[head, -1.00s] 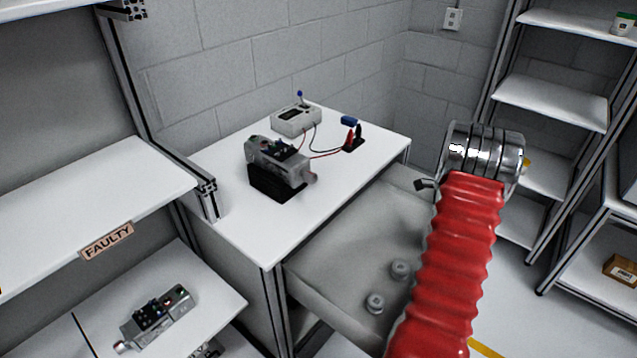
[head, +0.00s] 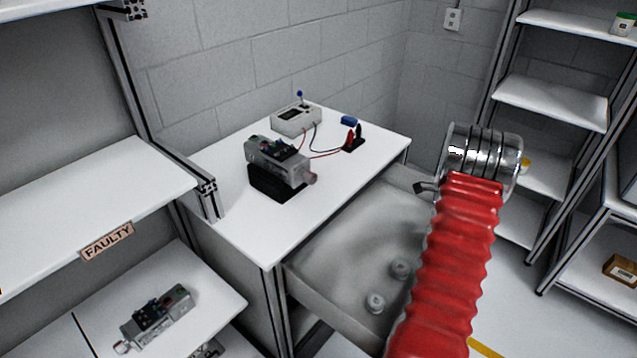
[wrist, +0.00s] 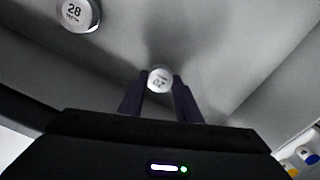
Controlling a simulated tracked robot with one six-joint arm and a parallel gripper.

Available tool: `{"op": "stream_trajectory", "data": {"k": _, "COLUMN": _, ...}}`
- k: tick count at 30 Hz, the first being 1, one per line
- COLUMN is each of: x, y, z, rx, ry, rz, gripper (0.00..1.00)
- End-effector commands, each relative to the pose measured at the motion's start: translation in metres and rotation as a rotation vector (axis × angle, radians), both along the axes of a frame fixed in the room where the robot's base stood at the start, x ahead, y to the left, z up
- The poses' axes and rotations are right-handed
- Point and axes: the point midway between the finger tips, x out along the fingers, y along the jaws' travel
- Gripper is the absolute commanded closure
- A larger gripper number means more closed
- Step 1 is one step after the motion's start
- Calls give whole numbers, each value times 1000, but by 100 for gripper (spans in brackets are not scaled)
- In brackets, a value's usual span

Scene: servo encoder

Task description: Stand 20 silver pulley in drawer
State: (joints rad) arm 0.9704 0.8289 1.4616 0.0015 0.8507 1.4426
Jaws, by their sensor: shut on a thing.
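The silver pulley marked 20 (wrist: 160,79) is between the fingertips of my gripper (wrist: 160,88) in the wrist view, its label upside down. My gripper is shut on it, over the grey inside of the open drawer (head: 335,245). I cannot tell whether the pulley touches the drawer floor. A pulley marked 28 (wrist: 80,12) stands at the upper left of the wrist view, apart from the held one. There my red arm hides the held pulley and most of the gripper.
Above the drawer is a white bench (head: 230,210) with a servo unit (head: 278,163), a meter (head: 297,120) and leads. A shelf labelled FAULTY (head: 107,241) is at left. Drawer walls border the gripper; the drawer floor between the pulleys is clear.

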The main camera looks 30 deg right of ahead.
Motion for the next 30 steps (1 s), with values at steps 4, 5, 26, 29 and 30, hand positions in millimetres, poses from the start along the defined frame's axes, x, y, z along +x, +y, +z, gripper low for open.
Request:
{"op": "stream_trajectory", "data": {"k": 4, "x": 0, "y": 0, "z": -2, "rx": 0, "ry": 0, "rz": 0, "gripper": 91}}
{"op": "stream_trajectory", "data": {"k": 5, "x": 0, "y": 0, "z": -3, "rx": 0, "ry": 0, "rz": 0, "gripper": 91}}
{"op": "stream_trajectory", "data": {"k": 26, "x": 0, "y": 0, "z": -13, "rx": 1, "ry": 1, "rz": 0, "gripper": 91}}
{"op": "stream_trajectory", "data": {"k": 29, "x": 0, "y": 0, "z": -14, "rx": 1, "ry": 1, "rz": 0, "gripper": 91}}
{"op": "stream_trajectory", "data": {"k": 30, "x": 0, "y": 0, "z": -15, "rx": 1, "ry": 1, "rz": 0, "gripper": 91}}
